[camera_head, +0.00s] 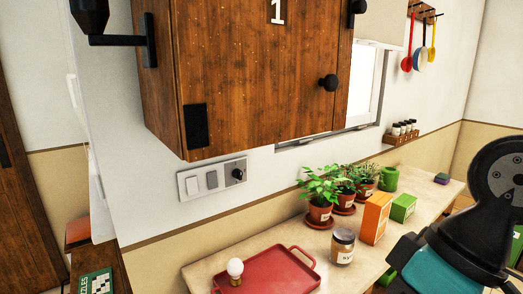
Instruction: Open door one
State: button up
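Door one (262,85) is a brown wooden cabinet front with a white number 1 (278,11) at its top. A round black knob (328,82) sits near its lower right. A black square plate (195,127) is at its lower left corner. The door looks shut, though its top is cut off by the frame. A black link of my arm shows at the lower right, apart from the door and well below the knob. My gripper is not visible.
Below the cabinet, a counter (225,262) holds a red tray (266,272), a small bulb (235,269), a jar (342,246), an orange box (376,217), a green box (403,207) and potted plants (320,192). A black fixture (92,14) is at the upper left.

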aim_at(251, 74)
jog(key=u, duration=0.5)
jog(key=k, duration=1.1)
jog(key=z, duration=0.4)
jog(key=i, duration=0.55)
jog(key=z, duration=0.65)
jog(key=i, duration=0.7)
jog(key=u, duration=0.1)
